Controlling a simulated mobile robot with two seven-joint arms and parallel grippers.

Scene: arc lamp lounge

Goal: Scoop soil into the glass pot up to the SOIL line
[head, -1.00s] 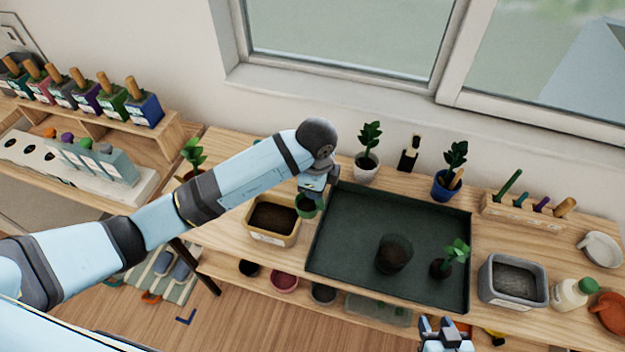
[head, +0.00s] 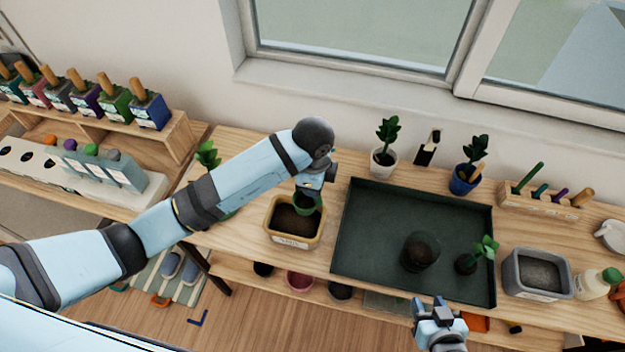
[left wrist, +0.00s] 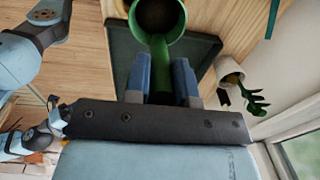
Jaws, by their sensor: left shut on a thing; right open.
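My left gripper (left wrist: 162,78) is shut on the handle of a green scoop (left wrist: 160,45). In the head view the scoop (head: 306,201) is over the right part of the tan soil bin (head: 291,241); I cannot tell whether it touches the soil. In the left wrist view dark brown soil shows inside the scoop's bowl. The glass pot (head: 420,252), dark and see-through, stands upright on the green tray with brown soil inside; its SOIL line is too small to make out. My right gripper (head: 438,308) is open and empty at the table's front edge, below the pot.
The dark green tray (head: 375,225) also holds a small potted seedling (head: 466,262) right of the glass pot. A grey bin (head: 538,274) and a white bottle (head: 596,284) stand to the right. Potted plants and a wooden tool rack (head: 545,205) line the back. The tray's left half is clear.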

